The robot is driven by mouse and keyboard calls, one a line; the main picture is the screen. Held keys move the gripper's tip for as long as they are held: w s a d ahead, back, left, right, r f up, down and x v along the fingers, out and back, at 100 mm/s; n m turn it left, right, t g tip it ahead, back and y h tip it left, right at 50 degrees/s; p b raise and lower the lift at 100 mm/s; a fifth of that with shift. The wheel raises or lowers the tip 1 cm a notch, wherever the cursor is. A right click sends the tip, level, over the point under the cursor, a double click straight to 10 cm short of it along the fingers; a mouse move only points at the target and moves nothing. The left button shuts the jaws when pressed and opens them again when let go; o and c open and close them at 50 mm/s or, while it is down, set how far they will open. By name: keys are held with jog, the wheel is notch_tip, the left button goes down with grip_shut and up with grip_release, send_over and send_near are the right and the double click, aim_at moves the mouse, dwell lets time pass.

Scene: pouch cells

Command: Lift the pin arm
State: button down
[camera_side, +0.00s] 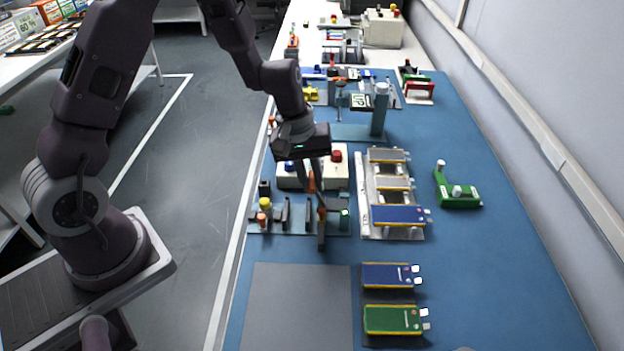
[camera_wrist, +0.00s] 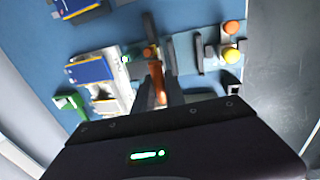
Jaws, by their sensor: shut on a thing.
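My gripper (camera_side: 321,206) points down over a low fixture (camera_side: 283,224) near the left side of the blue bench. Its fingers are close together and shut on the pin arm, a dark bar (camera_side: 321,236) with an orange part at its top. In the wrist view, my gripper (camera_wrist: 160,62) has orange parts (camera_wrist: 158,86) showing between and beside its fingers. The fingers hide much of the pin arm, so I cannot tell whether it is clear of the fixture. The fixture also carries dark upright plates, a yellow knob and an orange knob (camera_side: 264,218).
A pale tray (camera_side: 365,222) with several pouch cells stands right of the fixture. Blue (camera_side: 388,275) and green (camera_side: 392,320) cells lie in front. A white box with a red button (camera_side: 336,156) stands behind. A grey mat (camera_side: 297,305) is bare. A green bracket (camera_side: 460,200) sits right.

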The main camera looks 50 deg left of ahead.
aim_at(329, 202)
jog(key=w+d+r+g+y, duration=0.2)
jog(key=g+y, duration=0.1)
jog(key=shift+w+d+r+y, duration=0.25)
jog(key=shift+w+d+y, duration=0.05)
jog(key=shift+w, duration=0.05)
jog(key=w+d, duration=0.2)
jog(key=d, duration=0.1)
jog(key=shift+w+r, duration=0.3)
jog(key=shift+w, duration=0.05)
jog(key=shift+w+d+f, duration=0.3)
jog(key=shift+w+d, duration=0.3)
jog(key=shift+d, duration=0.1)
jog(key=shift+w+d+f, duration=0.3)
jog(key=shift+w+d, duration=0.25)
jog(key=shift+d, duration=0.1)
jog(key=c, duration=1.4)
grip_release()
jog(key=shift+w+d+f, duration=0.1)
